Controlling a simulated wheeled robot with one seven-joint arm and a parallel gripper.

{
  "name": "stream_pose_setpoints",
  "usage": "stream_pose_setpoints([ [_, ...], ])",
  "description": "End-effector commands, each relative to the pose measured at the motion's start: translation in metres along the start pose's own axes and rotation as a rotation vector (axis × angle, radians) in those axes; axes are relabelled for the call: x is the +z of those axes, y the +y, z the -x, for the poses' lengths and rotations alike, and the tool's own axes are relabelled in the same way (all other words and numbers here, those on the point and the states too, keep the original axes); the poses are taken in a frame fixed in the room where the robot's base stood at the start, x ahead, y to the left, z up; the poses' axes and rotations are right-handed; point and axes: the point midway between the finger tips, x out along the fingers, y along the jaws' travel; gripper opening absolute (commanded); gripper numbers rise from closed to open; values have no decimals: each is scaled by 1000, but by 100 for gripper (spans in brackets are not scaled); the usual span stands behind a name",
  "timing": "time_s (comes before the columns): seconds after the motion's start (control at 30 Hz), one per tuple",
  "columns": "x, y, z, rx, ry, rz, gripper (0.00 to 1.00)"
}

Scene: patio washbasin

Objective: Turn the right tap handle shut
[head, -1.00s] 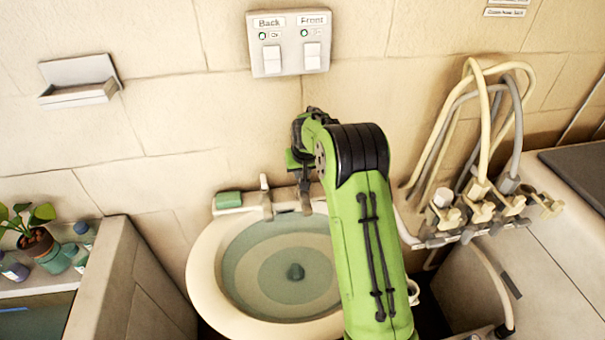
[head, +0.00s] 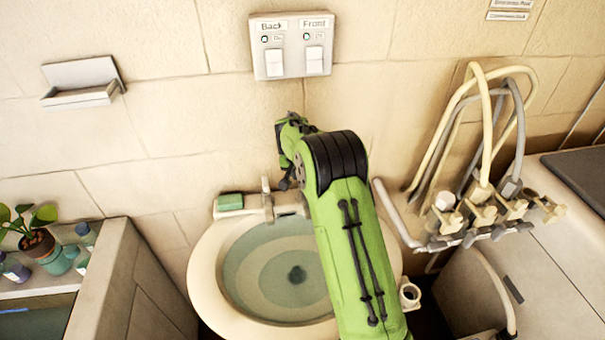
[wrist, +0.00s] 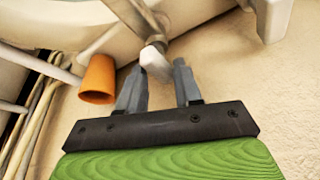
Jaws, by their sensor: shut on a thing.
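The washbasin (head: 207,265) has taps at its back rim. The left tap (head: 267,203) shows in the head view with its small upright handle. The right tap handle is hidden there behind my arm. In the wrist view, a pale handle end (wrist: 154,57), which I take as the right tap handle, sits at my fingertips below a metal tap body (wrist: 180,17). My gripper (wrist: 158,72) is shut on this handle, with its two fingers spaced apart around it. In the head view my gripper (head: 286,183) is just right of the left tap.
A green soap bar (head: 230,201) lies on the basin's back left corner. An orange cup-like thing (wrist: 97,80) is close beside my fingers in the wrist view. Valves with hoses (head: 480,210) stand to the right. A switch plate (head: 292,46) is on the wall above.

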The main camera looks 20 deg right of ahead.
Motion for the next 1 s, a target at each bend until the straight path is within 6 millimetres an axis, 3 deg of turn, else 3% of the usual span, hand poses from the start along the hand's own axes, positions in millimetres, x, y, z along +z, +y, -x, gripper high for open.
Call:
stream_pose_setpoints([
  [0.2,2,-1,-1,0,-5,-2,4],
  [0.23,2,-1,-1,0,-5,-2,37],
  [0.37,1,0,-1,0,-4,-1,57],
  [0.7,0,0,7,-1,0,0,57],
  [0.77,-1,0,17,-1,2,0,57],
  [1.0,-1,-1,85,-3,3,1,57],
])
